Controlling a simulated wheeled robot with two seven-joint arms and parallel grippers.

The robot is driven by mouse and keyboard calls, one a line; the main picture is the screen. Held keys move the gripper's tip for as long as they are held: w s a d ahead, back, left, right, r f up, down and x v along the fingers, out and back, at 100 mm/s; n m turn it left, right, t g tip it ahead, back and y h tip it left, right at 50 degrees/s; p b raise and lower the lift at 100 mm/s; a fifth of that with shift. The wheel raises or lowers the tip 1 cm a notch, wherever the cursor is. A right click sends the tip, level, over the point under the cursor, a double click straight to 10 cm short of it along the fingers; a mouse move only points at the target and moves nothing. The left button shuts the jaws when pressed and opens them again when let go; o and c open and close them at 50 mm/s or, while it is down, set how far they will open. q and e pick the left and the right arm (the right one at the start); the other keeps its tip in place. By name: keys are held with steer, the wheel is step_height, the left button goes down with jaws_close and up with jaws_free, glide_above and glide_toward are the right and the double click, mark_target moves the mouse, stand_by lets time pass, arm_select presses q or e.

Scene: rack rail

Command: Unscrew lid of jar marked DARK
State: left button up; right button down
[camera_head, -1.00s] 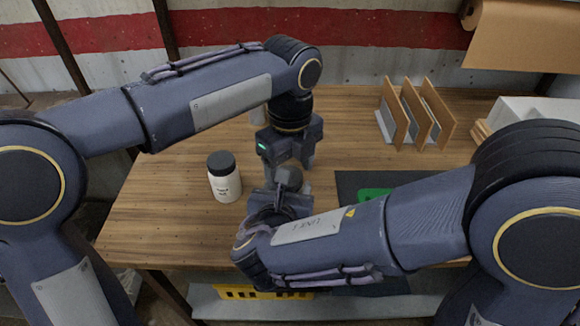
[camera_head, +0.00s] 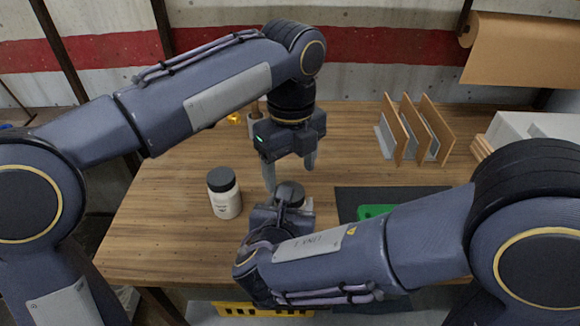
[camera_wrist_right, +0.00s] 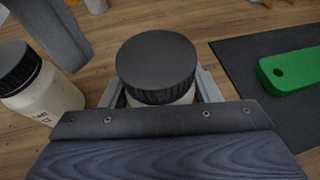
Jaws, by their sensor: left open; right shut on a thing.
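A jar with a dark ribbed lid (camera_head: 290,192) stands in my right gripper (camera_head: 283,208). In the right wrist view the lid (camera_wrist_right: 156,62) sits on the white jar body (camera_wrist_right: 182,96), between the right fingers. No label shows on this held jar. My left gripper (camera_head: 289,174) is open and empty, pointing down just above and behind the lid; one finger shows in the right wrist view, left of the lid. A second white jar (camera_head: 226,204) with a black lid stands to the left. Its label is too small to read; it also shows in the right wrist view (camera_wrist_right: 42,102).
A green piece (camera_head: 373,211) lies on a dark mat (camera_head: 400,192) to the right. An upright rack with brown panels (camera_head: 412,130) stands at the back right. The wooden table is clear around the left jar.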

mark_target(291, 185)
arm_select(q)
steer(key=shift+d+r+m, duration=0.1)
steer(key=shift+r+m, duration=0.55)
steer(key=shift+m, duration=0.05)
steer(key=shift+r+m, duration=0.7)
steer(key=shift+r, duration=0.05)
steer(key=shift+f, duration=3.85)
steer(key=c, duration=1)
steer(key=n, duration=0.3)
steer(key=shift+w, duration=0.1)
steer(key=o, duration=0.9)
steer(key=shift+o, duration=0.8)
